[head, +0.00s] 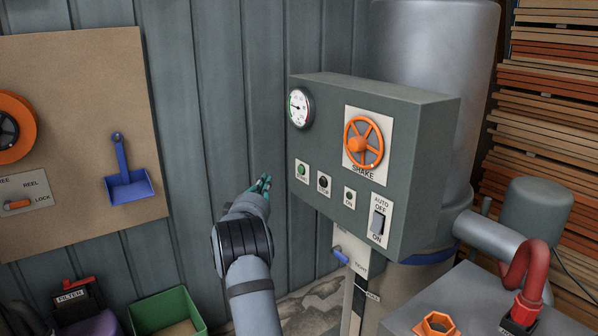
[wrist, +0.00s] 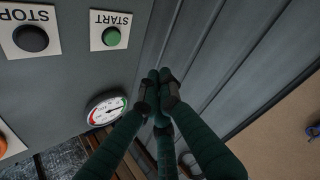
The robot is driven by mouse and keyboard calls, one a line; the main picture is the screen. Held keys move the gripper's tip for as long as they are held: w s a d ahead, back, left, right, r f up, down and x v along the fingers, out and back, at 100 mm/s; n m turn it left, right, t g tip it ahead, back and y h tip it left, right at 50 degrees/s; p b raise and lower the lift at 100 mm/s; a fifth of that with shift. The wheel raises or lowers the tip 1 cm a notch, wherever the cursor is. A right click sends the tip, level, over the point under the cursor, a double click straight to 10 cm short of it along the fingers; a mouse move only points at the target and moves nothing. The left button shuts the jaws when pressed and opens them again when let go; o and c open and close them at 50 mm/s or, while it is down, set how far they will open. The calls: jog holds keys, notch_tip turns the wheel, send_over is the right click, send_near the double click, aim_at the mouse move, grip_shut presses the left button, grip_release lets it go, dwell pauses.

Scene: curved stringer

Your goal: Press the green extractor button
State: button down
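The green START button (head: 302,170) is at the left of a row on the front of the grey control box (head: 425,180). In the wrist view the green button (wrist: 112,36) shows upside down on its white START plate at the upper left. My gripper (head: 263,184) is left of the box in the head view, apart from the button. In the wrist view my gripper (wrist: 160,86) has its dark green fingers drawn together at the tips, with nothing between them. The fingertips appear right of the START plate there, over the ribbed wall.
A gauge (head: 299,108), an orange SHAKE wheel (head: 363,144) and an AUTO/OFF/ON switch (head: 377,222) are on the box. A ribbed wall (head: 215,100) stands behind.

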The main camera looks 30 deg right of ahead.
aim_at(300, 170)
jog(key=w+d+p, duration=0.1)
jog(key=d, duration=0.7)
jog(key=shift+d+p, duration=0.35)
jog(key=shift+p, duration=0.05)
dwell(1.5)
jog(key=shift+w+d+b, duration=0.1)
jog(key=shift+d+b, duration=0.25)
jog(key=shift+d, duration=0.1)
jog(key=shift+d, duration=0.45)
dwell(0.7)
jog(key=shift+a+b, duration=0.15)
jog(key=shift+b, duration=0.15)
jog(key=shift+a+b, duration=0.35)
jog(key=shift+a, duration=0.35)
